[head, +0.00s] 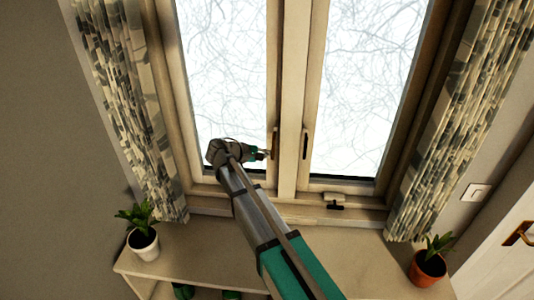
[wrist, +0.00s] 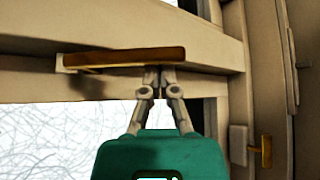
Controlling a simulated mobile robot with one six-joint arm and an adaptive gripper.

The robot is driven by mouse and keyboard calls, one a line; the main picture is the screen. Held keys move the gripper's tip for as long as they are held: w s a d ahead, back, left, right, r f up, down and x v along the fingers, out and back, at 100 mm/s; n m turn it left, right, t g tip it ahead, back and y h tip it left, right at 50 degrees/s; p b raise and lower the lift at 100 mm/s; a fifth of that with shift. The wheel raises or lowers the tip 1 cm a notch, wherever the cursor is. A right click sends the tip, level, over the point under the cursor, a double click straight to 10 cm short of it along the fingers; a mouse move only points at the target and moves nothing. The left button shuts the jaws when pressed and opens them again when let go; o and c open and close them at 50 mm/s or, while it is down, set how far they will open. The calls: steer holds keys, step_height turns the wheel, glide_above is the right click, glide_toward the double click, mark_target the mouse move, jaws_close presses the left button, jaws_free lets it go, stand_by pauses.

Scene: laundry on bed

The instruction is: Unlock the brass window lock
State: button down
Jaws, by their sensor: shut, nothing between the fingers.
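A long brass-brown window handle (head: 275,143) stands upright on the left sash, by the middle post. In the wrist view the handle (wrist: 125,57) lies across the picture, with a pale mount at its left end. My gripper (head: 266,154) is at the lower part of this handle, on its left side. In the wrist view my gripper (wrist: 160,69) is shut and empty, its fingertips at the handle's lower edge; I cannot tell whether they touch. A smaller brass catch (wrist: 265,152) on a pale block shows at lower right. I cannot tell which brass piece is the lock.
A dark handle (head: 305,143) is on the right sash. A dark catch (head: 334,199) sits on the lower frame. Curtains (head: 125,90) hang at both sides. A white-potted plant (head: 143,243) and a terracotta-potted plant (head: 428,268) stand on the shelf (head: 200,245) below.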

steer(key=shift+s, duration=0.15)
steer(key=shift+s+r, duration=0.1)
steer(key=shift+s, duration=0.6)
steer(key=p+v, duration=0.4)
steer(key=v, duration=0.6)
steer(key=shift+w+r, duration=0.3)
steer(key=shift+r, duration=0.05)
steer(key=shift+d, duration=0.15)
